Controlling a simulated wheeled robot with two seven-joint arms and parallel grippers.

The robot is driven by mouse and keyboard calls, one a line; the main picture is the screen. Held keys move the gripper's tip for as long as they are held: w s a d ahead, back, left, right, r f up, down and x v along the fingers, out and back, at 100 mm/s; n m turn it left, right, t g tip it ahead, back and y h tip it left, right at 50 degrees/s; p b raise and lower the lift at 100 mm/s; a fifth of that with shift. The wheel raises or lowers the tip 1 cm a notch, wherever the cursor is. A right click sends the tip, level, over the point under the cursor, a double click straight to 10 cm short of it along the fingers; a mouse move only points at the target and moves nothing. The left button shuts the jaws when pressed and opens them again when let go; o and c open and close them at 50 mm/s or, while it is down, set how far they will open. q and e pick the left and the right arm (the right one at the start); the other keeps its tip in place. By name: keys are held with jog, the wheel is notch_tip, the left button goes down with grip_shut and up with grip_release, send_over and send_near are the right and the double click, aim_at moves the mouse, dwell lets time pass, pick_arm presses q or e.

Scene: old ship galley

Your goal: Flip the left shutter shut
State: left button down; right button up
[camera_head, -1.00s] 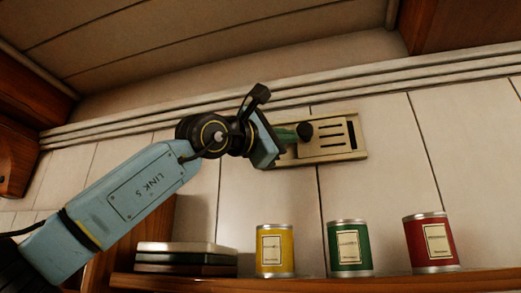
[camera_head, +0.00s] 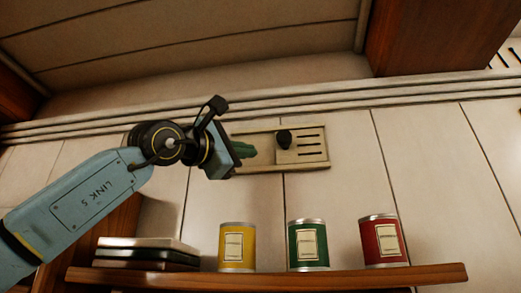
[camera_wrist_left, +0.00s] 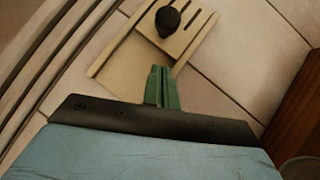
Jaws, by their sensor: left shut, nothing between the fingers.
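The shutter (camera_head: 314,158) is a beige slotted plate with a round black knob (camera_head: 284,137), set in a long beige frame (camera_head: 262,167) on the wall. It sits at the frame's right end, with no dark gap showing there. In the left wrist view the knob (camera_wrist_left: 167,20) and shutter (camera_wrist_left: 190,38) are at the top. My left gripper (camera_head: 250,150) has its green fingers shut and empty, left of the knob and apart from it. The fingers (camera_wrist_left: 162,76) point at the knob in the wrist view. My right gripper is not in view.
Below is a wooden shelf (camera_head: 330,278) with a yellow can (camera_head: 237,247), a green can (camera_head: 308,245), a red can (camera_head: 383,242) and stacked flat boxes (camera_head: 145,254). A wooden cabinet (camera_head: 425,38) hangs at upper right. Dark slots (camera_head: 503,56) show at the far right edge.

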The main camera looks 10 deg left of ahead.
pick_arm(q)
jog(key=b+v, duration=0.3)
jog(key=v, duration=0.6)
jog(key=shift+d, duration=0.1)
